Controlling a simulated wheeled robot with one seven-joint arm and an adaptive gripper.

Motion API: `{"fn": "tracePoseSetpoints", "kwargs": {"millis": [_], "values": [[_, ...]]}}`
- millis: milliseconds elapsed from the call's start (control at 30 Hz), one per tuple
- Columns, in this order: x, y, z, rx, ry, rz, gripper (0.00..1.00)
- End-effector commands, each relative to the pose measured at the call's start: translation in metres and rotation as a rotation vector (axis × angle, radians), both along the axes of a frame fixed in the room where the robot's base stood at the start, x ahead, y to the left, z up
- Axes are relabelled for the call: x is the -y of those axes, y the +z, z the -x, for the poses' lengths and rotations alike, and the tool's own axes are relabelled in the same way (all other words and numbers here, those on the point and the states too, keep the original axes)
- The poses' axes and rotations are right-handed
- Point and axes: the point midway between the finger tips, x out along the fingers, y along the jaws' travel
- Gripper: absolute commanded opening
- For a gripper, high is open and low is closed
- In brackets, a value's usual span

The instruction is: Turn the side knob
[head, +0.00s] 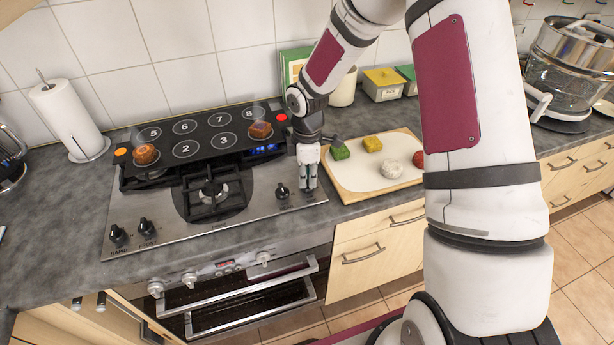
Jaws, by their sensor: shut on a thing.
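The steel cooktop (175,237) has two black knobs at its left front, one (117,235) and another (146,228). A third black knob (282,190) stands at its right, clear of my fingers on their left. My gripper (308,184) points down at the cooktop's right end. Its fingers are shut on what seems to be the side knob at the far right. That knob is largely hidden by the fingers, so its turned angle cannot be told.
A black panel with numbered rings (185,148) covers the cooktop's back, with small food-like blocks on it. A cutting board (350,184) with coloured pieces lies close right of my gripper. A paper towel roll (68,118) stands left.

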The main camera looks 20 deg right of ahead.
Motion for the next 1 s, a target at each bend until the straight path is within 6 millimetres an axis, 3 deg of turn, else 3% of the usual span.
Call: {"fn": "tracePoseSetpoints", "kwargs": {"millis": [1000], "values": [[-0.0003, 0.0000, -0.0008, 0.002, -0.958, 0.000, 0.00]]}}
